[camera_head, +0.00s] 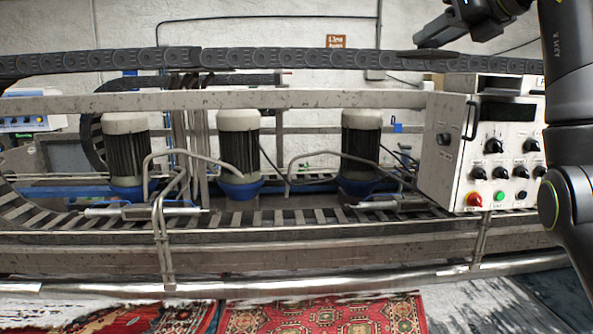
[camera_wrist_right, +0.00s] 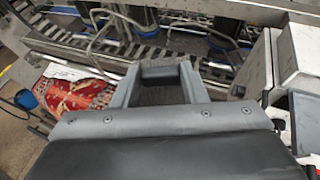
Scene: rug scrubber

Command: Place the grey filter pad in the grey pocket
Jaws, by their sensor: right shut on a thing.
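My right gripper (camera_head: 441,36) is high at the upper right of the head view, above the white control box. It is shut on a thin dark grey piece (camera_head: 430,54), seen nearly edge-on, which looks like the grey filter pad. In the right wrist view my fingers (camera_wrist_right: 160,72) point away from the camera, with the dark grey piece (camera_wrist_right: 160,91) between them. It is held in the air, apart from the machine. I cannot make out the grey pocket for certain in either view. My left gripper is not in view.
A white control box (camera_head: 490,150) with knobs and buttons stands at the right of the machine. Several motors (camera_head: 239,150) stand behind a slatted conveyor (camera_head: 290,217). A metal rail (camera_head: 250,100) crosses above them. Patterned rugs (camera_head: 325,315) lie in front.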

